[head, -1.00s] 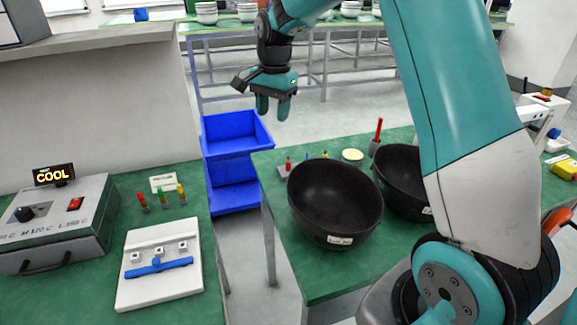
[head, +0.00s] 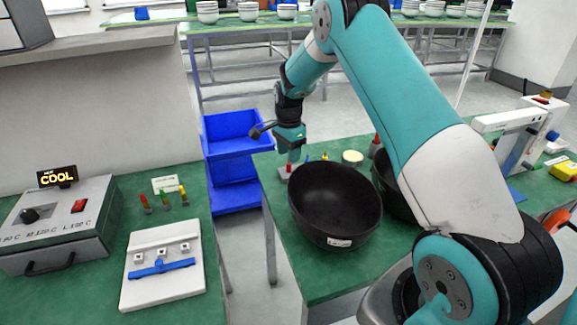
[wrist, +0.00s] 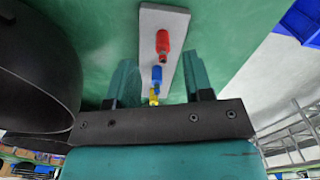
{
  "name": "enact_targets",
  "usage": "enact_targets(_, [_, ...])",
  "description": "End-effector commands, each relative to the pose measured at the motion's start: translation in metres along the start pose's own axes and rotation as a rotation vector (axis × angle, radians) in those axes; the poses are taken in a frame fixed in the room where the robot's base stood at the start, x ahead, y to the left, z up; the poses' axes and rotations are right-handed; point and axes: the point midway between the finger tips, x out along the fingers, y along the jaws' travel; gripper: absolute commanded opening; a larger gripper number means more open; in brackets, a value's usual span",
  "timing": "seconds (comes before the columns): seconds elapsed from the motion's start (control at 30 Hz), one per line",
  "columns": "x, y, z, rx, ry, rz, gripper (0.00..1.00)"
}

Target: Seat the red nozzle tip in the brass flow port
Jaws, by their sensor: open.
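A red tip (wrist: 162,42) stands on a grey strip (wrist: 153,22), in line with a blue tip (wrist: 157,74) and a yellow one (wrist: 153,95) in the wrist view. My gripper (wrist: 157,72) is open and empty, its fingers either side of the strip, with the blue tip roughly between them and the red tip beyond. In the head view my gripper (head: 292,157) is low over the strip's left end (head: 284,173), partly hiding it. Another red-topped piece (head: 145,201) stands on the left bench. I cannot make out the brass flow port for certain.
A large black bowl (head: 335,203) stands close beside the strip, with another dark bowl (head: 386,180) behind my arm. Blue bins (head: 232,134) stand in the gap between benches. A control box (head: 62,230) reading COOL and a white fixture (head: 163,290) occupy the left bench.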

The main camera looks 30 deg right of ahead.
Motion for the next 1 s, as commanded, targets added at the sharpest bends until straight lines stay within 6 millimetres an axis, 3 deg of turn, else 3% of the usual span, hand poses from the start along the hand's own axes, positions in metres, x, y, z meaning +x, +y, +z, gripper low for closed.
enact_targets(0.33, [0.045, -0.003, -0.002, 0.000, -0.001, 0.001, 0.47])
enact_targets(0.63, [0.052, -0.003, -0.002, 0.000, 0.000, -0.001, 0.47])
enact_targets(0.83, [0.051, -0.003, -0.002, 0.000, 0.000, -0.001, 0.03])
enact_targets(1.0, [0.051, -0.003, -0.002, 0.000, 0.000, -0.001, 0.00])
